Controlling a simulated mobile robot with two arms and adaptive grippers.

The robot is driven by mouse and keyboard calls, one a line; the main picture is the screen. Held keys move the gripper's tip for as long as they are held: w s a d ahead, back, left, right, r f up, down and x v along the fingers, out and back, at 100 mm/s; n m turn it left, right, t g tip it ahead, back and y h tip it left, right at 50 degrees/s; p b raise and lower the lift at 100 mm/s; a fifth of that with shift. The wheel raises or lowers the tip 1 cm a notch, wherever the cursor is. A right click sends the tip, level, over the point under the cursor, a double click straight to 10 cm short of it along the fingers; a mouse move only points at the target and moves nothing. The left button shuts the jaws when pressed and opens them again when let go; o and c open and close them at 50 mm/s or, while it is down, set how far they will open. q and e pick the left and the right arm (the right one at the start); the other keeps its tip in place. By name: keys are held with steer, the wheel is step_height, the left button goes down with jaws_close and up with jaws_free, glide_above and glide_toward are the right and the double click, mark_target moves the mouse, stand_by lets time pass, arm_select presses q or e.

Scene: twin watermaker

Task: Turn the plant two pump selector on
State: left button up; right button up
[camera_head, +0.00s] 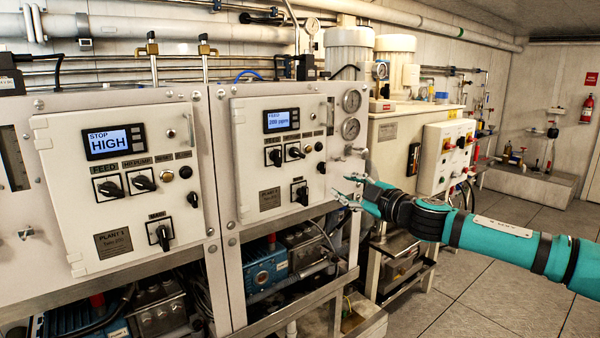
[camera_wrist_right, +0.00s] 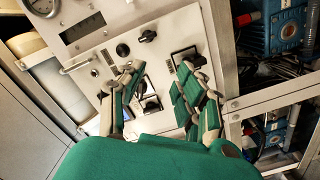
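The middle panel (camera_head: 240,150) has a display reading 200 ppm, two black selectors (camera_head: 275,157) (camera_head: 296,152) side by side, and a lower black selector (camera_head: 302,196) with a tilted handle. Its nameplate (camera_head: 270,198) and selector labels are too small to read, so I cannot confirm which is the pump selector. My right gripper (camera_head: 347,190) is open and empty, just right of this panel. In the right wrist view its spread fingers (camera_wrist_right: 158,98) face a panel with black knobs (camera_wrist_right: 147,36) (camera_wrist_right: 152,104), partly hidden by the fingers. My left gripper is out of view.
A left panel (camera_head: 70,200) with a display reading STOP HIGH stands beside it. Two gauges (camera_head: 351,101) are at the middle panel's upper right. Blue pumps (camera_head: 265,265) sit below. A white control box (camera_head: 432,160) is behind my right arm. Open floor lies right.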

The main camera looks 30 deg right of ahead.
steer(key=s+a+r+n+b, duration=0.2)
steer(key=s+a+r, duration=0.3)
steer(key=s+r, duration=0.25)
steer(key=p, duration=1.3)
glide_toward(298, 154)
steer(key=shift+y, duration=0.6)
steer(key=w+p, duration=0.4)
steer(key=w, duration=0.4)
steer(key=shift+r+p, duration=0.1)
steer(key=shift+p, duration=0.25)
steer(key=shift+w+a, duration=0.15)
steer(key=shift+w, duration=0.3)
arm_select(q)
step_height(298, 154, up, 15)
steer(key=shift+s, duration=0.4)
arm_select(e)
steer(key=shift+f, duration=0.2)
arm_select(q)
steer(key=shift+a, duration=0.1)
arm_select(e)
jaws_close()
